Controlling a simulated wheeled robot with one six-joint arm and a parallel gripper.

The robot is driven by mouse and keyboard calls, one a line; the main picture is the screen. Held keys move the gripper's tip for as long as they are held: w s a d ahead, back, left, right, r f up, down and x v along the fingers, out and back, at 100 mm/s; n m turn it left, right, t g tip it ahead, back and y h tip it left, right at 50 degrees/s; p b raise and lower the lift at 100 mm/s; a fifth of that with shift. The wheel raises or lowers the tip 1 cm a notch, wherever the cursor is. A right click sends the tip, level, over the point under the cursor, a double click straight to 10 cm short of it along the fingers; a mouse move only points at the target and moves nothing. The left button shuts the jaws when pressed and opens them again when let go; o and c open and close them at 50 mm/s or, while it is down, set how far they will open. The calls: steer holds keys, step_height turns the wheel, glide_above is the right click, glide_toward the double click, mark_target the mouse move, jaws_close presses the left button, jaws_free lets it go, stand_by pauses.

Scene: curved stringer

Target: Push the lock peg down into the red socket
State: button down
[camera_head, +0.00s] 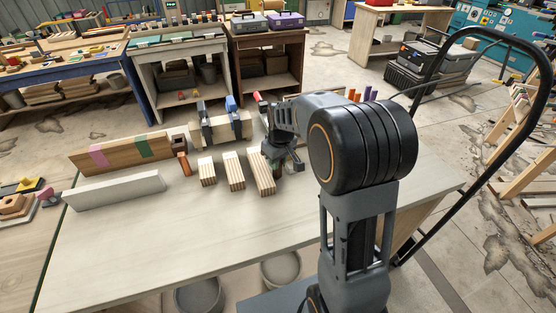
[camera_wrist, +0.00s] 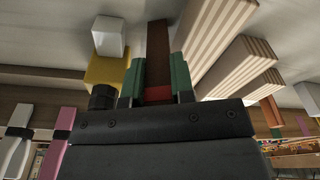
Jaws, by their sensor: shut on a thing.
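In the head view my gripper (camera_head: 283,163) is low over the bench, beside the right end of the longest striped block; its jaws are partly hidden by my own arm. In the wrist view my gripper (camera_wrist: 157,82) has two green-faced fingers shut on a brown, bar-like piece (camera_wrist: 157,45), which seems to be the lock peg. A red patch (camera_wrist: 158,93) shows between the fingers near their base; I cannot tell whether it is the red socket or part of the held piece. No clear red socket shows in the head view, so whether peg and socket touch cannot be told.
Striped wooden blocks (camera_head: 234,171) stand left of my gripper. Clamps (camera_head: 207,128) are behind them. A small orange-brown piece (camera_head: 184,163), a striped board (camera_head: 120,154) and a pale bar (camera_head: 115,190) lie farther left. The bench front (camera_head: 190,235) is clear. A yellow block (camera_wrist: 106,70) is near the fingers.

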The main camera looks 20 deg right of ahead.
steer(key=shift+f, duration=0.1)
steer(key=shift+f, duration=0.15)
steer(key=c, duration=1)
jaws_free()
